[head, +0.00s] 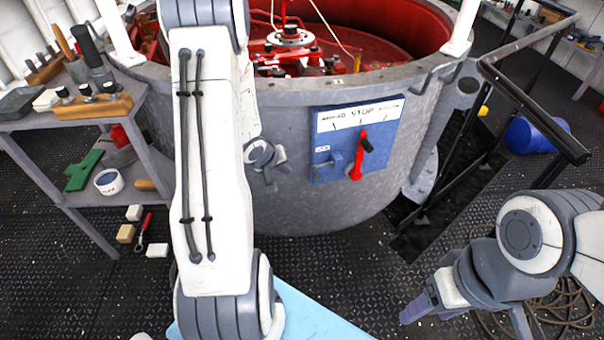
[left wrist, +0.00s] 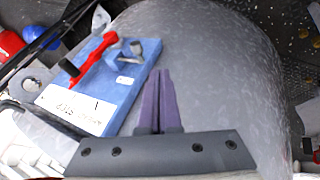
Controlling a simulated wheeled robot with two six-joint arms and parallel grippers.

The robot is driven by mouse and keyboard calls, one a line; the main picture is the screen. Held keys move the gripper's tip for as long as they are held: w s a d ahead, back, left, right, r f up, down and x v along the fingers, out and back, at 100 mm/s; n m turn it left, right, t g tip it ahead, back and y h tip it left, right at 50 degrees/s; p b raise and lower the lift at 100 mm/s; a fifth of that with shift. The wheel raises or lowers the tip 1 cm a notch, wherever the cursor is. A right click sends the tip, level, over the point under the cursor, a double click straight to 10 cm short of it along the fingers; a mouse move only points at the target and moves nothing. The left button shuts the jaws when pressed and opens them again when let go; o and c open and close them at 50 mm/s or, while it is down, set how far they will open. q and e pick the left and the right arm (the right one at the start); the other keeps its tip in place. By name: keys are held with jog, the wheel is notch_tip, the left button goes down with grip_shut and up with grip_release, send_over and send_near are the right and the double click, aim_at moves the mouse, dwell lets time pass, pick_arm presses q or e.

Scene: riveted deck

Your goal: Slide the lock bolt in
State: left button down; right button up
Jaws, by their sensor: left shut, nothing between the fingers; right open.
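The blue panel (head: 386,122) is fixed on the side of the grey drum, with a white STOP label and a red lever (head: 357,157) with a black knob. The lock bolt in its blue bracket (head: 331,162) sits at the panel's lower left. In the left wrist view the bracket with its silvery bolt (left wrist: 136,48) shows beyond the fingertips, beside the red lever (left wrist: 92,60). My left gripper (head: 281,158) is shut and empty, left of the bracket and apart from it; its purple fingers (left wrist: 161,74) point past the panel's edge. My right gripper (head: 466,320) is open and empty, low at the right.
A grey bench (head: 72,118) with tools stands at the left. A black handrail (head: 530,108) and a dark opening (head: 425,215) lie right of the drum. A blue barrel (head: 538,135) lies beyond. Small blocks (head: 134,212) lie on the deck.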

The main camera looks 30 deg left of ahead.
pick_arm(q)
jog(key=w+d+f+b, duration=0.2)
jog(key=w+f+b, duration=0.3)
jog(key=w+f, duration=0.3)
jog(key=shift+w+d+f, duration=0.2)
jog(key=shift+w+f, duration=0.1)
jog(key=shift+f, duration=0.05)
pick_arm(e)
notch_tip(320, 180, down, 5)
jog(key=shift+f, duration=0.1)
